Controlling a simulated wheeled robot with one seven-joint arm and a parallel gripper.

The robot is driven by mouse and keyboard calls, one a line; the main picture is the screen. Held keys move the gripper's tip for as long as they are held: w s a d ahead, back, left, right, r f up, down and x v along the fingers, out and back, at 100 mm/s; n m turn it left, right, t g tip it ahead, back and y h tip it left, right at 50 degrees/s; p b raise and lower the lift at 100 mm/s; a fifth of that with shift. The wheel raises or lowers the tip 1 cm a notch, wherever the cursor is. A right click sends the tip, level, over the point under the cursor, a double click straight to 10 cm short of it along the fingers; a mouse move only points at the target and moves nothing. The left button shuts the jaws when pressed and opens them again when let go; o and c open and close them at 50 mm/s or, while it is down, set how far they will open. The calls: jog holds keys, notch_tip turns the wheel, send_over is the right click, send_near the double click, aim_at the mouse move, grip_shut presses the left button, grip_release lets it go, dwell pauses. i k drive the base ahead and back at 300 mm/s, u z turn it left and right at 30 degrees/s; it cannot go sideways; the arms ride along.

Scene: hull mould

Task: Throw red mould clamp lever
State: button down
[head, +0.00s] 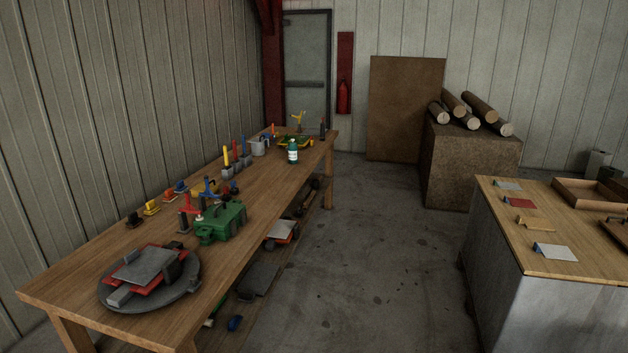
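A long wooden bench (95,262) runs away from me on the left. A blue lever (208,187) stands just behind the green body. Further back is a row of upright levers on grey bases, including a yellow one (226,156) and a blue one (243,146). I cannot tell for certain which red piece is the mould clamp lever. My gripper is not in view.
A round grey turntable (188,287) with red and grey plates lies at the bench's near end. A wood-topped cabinet (490,208) is at right, logs (480,105) behind. The concrete floor (375,255) between is open.

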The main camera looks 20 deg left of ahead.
aim_at(188, 208)
jog(key=u, duration=0.3)
jog(key=i, duration=1.25)
jog(key=u, duration=1.6)
jog(key=i, duration=1)
jog(key=u, duration=1.25)
jog(key=i, duration=0.3)
